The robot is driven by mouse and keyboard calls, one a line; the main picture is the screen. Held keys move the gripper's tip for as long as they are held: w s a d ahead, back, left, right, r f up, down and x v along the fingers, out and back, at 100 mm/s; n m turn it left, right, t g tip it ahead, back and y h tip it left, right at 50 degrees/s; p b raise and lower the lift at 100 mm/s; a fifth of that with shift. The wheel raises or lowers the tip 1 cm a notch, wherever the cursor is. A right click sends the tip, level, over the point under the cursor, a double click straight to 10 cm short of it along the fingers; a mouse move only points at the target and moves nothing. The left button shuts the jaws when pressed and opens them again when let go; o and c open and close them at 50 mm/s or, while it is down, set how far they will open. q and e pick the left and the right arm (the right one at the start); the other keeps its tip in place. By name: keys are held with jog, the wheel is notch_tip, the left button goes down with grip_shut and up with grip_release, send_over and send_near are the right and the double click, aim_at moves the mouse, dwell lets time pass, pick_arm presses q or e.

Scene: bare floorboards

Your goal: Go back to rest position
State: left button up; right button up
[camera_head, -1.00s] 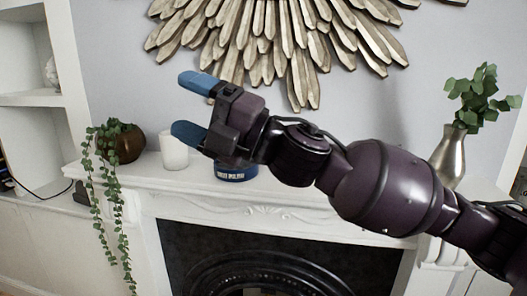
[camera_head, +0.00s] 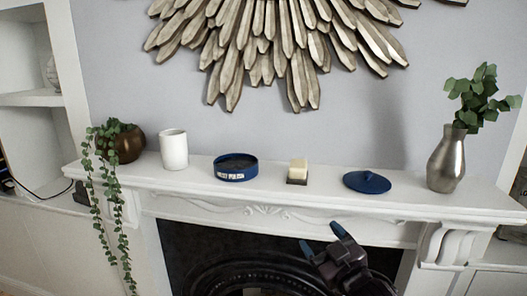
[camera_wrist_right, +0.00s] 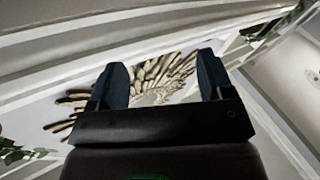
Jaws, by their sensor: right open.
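My right gripper (camera_head: 324,240) is low in the head view, in front of the dark fireplace opening and below the mantel's front edge. Its two blue fingers are apart with nothing between them. In the right wrist view the open fingers (camera_wrist_right: 162,82) point up toward the gold wall ornament (camera_wrist_right: 165,78). My left gripper does not show in any view.
The white mantel (camera_head: 408,203) carries a trailing plant in a brown pot (camera_head: 130,146), a white cup (camera_head: 173,150), a round blue tin (camera_head: 236,168), a small cream block on a dark base (camera_head: 297,171), a blue lid (camera_head: 367,182) and a metal vase (camera_head: 446,160).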

jog(key=s+d+f+m+g+h, duration=0.1)
jog(key=s+d+f+m+h, duration=0.15)
jog(key=f, duration=0.35)
jog(key=s+d+f+m+h, duration=0.1)
jog(key=s+d+f, duration=0.2)
jog(key=d+f, duration=0.15)
jog(key=s+d+f+m+g+h, duration=0.2)
jog(key=s+d+f, duration=0.2)
jog(key=s+f, duration=0.5)
jog(key=s+d+f+m+g+h, duration=0.2)
jog(key=s+d+f+g, duration=0.1)
jog(key=s+f, duration=0.7)
jog(key=shift+s+d, duration=0.4)
jog(key=shift+s, duration=0.2)
